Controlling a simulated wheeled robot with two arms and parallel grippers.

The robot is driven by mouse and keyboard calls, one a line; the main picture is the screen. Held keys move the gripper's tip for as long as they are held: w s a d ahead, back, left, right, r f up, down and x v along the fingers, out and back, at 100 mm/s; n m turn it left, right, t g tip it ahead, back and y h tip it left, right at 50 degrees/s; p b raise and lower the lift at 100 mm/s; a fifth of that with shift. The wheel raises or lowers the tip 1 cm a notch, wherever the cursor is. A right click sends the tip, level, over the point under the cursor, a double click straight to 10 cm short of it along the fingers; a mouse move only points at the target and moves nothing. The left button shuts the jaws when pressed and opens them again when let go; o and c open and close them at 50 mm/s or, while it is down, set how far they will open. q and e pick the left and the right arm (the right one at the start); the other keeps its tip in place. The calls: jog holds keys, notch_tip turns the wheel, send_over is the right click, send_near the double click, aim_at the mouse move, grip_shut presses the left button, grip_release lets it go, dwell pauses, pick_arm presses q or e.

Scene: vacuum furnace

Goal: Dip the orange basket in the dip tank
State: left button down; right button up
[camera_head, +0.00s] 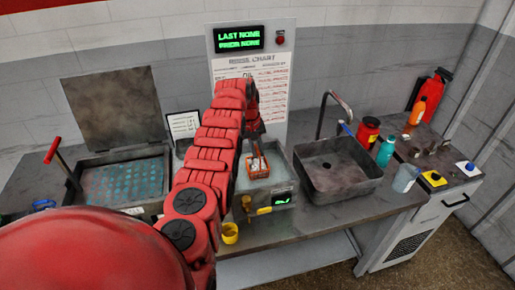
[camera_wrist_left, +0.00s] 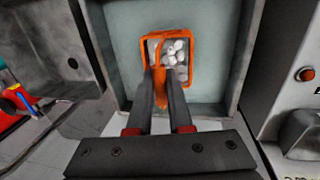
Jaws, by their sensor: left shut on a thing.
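The orange basket (camera_head: 259,173) hangs over or inside the opening of the dip tank (camera_head: 284,188), a grey box with a green display on its front. My left gripper (camera_head: 256,146) reaches down from above and is shut on the basket's handle. In the left wrist view, the fingers (camera_wrist_left: 160,80) pinch the handle of the basket (camera_wrist_left: 186,38), which holds several whitish round pieces. The pale walls of the tank (camera_wrist_left: 117,45) surround it in that view. I cannot tell whether the basket's bottom touches liquid. My right gripper is out of view.
A dark sink basin (camera_head: 340,190) with a faucet stands right of the tank. A lidded tank with blue contents (camera_head: 120,180) is at left. A yellow cup (camera_head: 230,233) sits near the front edge. Bottles and a beaker (camera_head: 405,178) stand at right.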

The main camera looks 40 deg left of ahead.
aim_at(257, 163)
pick_arm(q)
jog(key=shift+f+b, duration=1)
jog(key=shift+f, duration=0.6)
jog(key=shift+f+b, duration=2.15)
jog(key=shift+f, duration=0.15)
jog(key=shift+r, duration=0.1)
dwell(0.6)
notch_tip(257, 163, up, 6)
jog(key=p, duration=0.5)
jog(key=shift+r+p, duration=0.6)
jog(key=shift+r, duration=0.6)
notch_tip(257, 163, up, 2)
jog(key=shift+r, duration=0.1)
jog(key=shift+r+p, duration=0.85)
jog(key=shift+r, duration=0.55)
jog(key=shift+r+p, duration=1.05)
jog(key=shift+r, duration=0.25)
